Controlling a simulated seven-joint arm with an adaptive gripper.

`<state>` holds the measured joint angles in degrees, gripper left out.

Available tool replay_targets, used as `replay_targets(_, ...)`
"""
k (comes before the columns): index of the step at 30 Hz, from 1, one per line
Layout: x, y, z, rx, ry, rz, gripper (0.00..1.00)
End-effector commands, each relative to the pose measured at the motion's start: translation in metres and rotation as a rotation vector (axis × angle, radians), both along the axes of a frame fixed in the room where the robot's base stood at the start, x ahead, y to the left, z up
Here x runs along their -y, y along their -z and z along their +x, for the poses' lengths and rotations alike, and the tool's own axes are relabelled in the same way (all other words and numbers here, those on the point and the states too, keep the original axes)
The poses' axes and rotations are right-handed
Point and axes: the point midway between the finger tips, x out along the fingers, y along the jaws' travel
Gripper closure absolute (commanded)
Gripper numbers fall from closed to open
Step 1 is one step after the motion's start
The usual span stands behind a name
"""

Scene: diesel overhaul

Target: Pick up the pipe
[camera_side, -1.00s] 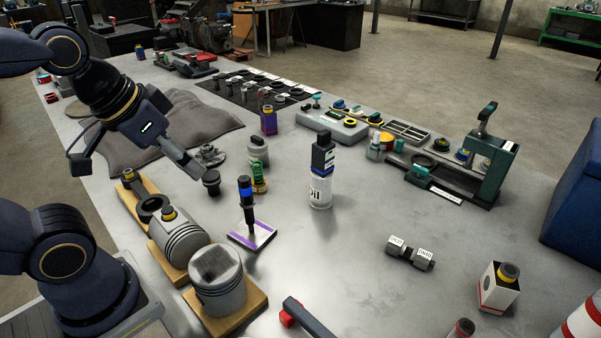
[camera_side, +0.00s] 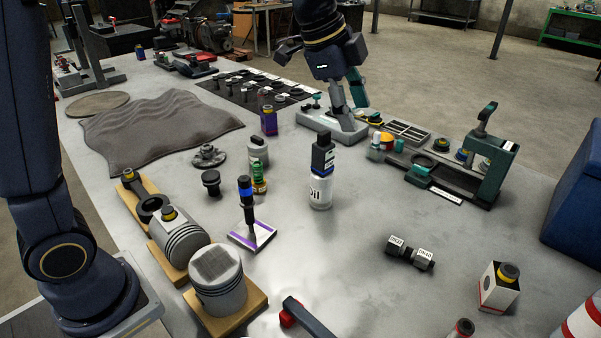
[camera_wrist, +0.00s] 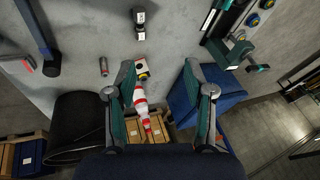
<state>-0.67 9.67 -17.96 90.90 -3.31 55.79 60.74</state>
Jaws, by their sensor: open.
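No object is plainly recognisable as the pipe. A short dark cylindrical piece with two labelled grey ends (camera_side: 410,253) lies on the bench at right of centre and may be it. It also seems to show at the top of the wrist view (camera_wrist: 140,20). My gripper (camera_side: 349,115) is over the back of the bench, near the grey parts tray, well away from that piece. In the wrist view my gripper (camera_wrist: 158,68) has its two green-and-grey fingers spread, with nothing held between them.
An oil bottle (camera_side: 320,188) stands mid-bench. Pistons (camera_side: 217,283) on wooden blocks stand at front left. A green press-like fixture (camera_side: 490,160) is at right. A white box (camera_side: 499,292) and red-white cone (camera_side: 585,322) are front right. Open bench surrounds the labelled piece.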

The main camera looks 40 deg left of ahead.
Motion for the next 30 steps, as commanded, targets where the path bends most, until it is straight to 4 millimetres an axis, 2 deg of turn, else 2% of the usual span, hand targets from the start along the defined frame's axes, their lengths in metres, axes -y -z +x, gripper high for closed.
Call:
replay_targets(1, 0.014, 0.021, 0.02, -0.037, 0.053, -0.019, 0.47)
replay_targets(3, 0.032, 0.048, 0.041, -0.079, 0.11, -0.05, 0.47)
replay_targets(6, 0.05, 0.086, 0.061, -0.145, 0.14, -0.101, 0.47)
replay_targets(8, 0.058, 0.108, 0.066, -0.185, 0.144, -0.125, 0.47)
replay_targets(12, 0.064, 0.147, 0.066, -0.26, 0.148, -0.148, 0.47)
replay_targets(17, 0.07, 0.172, 0.064, -0.284, 0.146, -0.149, 0.47)
replay_targets(24, 0.091, 0.223, 0.067, -0.284, 0.145, -0.147, 0.47)
replay_targets(30, 0.105, 0.255, 0.07, -0.281, 0.144, -0.147, 0.47)
